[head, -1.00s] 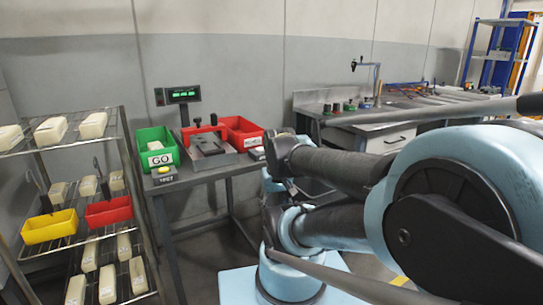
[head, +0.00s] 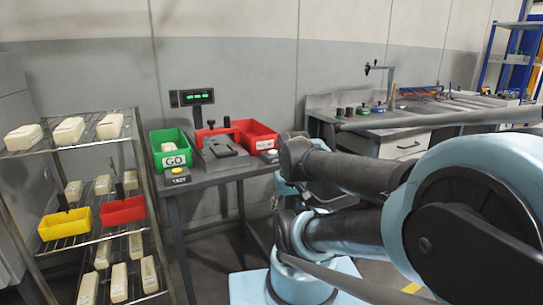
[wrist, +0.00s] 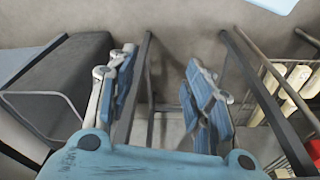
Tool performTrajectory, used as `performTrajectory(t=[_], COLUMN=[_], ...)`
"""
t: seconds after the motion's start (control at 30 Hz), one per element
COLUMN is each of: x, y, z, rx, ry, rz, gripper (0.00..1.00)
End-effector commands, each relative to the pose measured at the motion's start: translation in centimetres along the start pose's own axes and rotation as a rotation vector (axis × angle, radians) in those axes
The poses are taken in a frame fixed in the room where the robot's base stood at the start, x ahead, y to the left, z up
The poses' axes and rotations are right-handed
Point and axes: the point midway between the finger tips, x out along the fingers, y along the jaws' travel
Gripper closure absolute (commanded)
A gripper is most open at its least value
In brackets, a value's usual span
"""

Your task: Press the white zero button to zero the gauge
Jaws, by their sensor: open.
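In the head view, a gauge display (head: 192,97) with green digits stands on a post at the back of a small grey bench (head: 212,176). A dark box with a yellow button (head: 177,171) sits at the bench's front left, labelled with what looks like TEST. I cannot make out a white zero button. A grey fixture (head: 219,150) lies in the middle of the bench. My gripper (wrist: 160,88) is open and empty in the wrist view, its blue fingers spread over floor and frame legs. I cannot make it out in the head view.
A green GO bin (head: 171,148) and red bin (head: 252,133) flank the fixture. A wire rack (head: 100,236) with cream blocks, a yellow bin (head: 65,224) and another red bin (head: 123,211) stands left. A workbench (head: 372,122) is behind my arm. A dark grey box-like body (wrist: 62,82) is left of my fingers.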

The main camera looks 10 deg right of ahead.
Motion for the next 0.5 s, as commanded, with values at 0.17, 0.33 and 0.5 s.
performTrajectory(t=[0.17, 0.33, 0.5], x=[0.0, 0.0, 0.0], y=[0.0, 0.0, 0.0], z=[0.0, 0.0, 0.0], rx=[0.0, 0.0, 0.0], ry=[0.0, 0.0, 0.0], rz=[0.0, 0.0, 0.0], gripper=[0.53, 0.58, 0.96])
